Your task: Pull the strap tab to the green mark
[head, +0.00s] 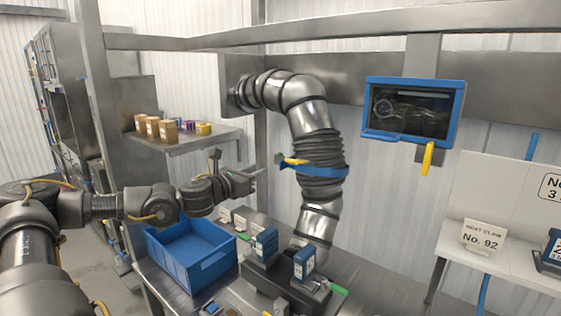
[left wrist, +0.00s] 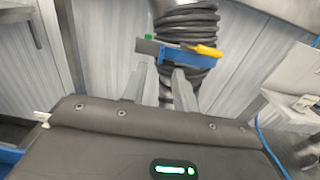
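A blue strap (head: 322,170) runs around the black ribbed sleeve of a silver duct. Its yellow tab (head: 295,161) is at the strap's left end, beside a small dark piece with a green spot (head: 279,157). In the left wrist view the strap (left wrist: 192,58), yellow tab (left wrist: 207,51) and green spot (left wrist: 148,37) show beyond the fingers, the tab right of the green. My left gripper (head: 255,181) is left of and below the strap, apart from it. Its fingers (left wrist: 159,82) are spread with nothing between them. My right gripper is not in view.
The silver duct (head: 305,95) curves down to the bench. A blue bin (head: 190,262) and blue-topped devices (head: 264,243) stand below my left arm. A shelf (head: 190,144) holds small boxes. A blue-framed screen (head: 413,108) hangs at right. Air around the strap's left side is clear.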

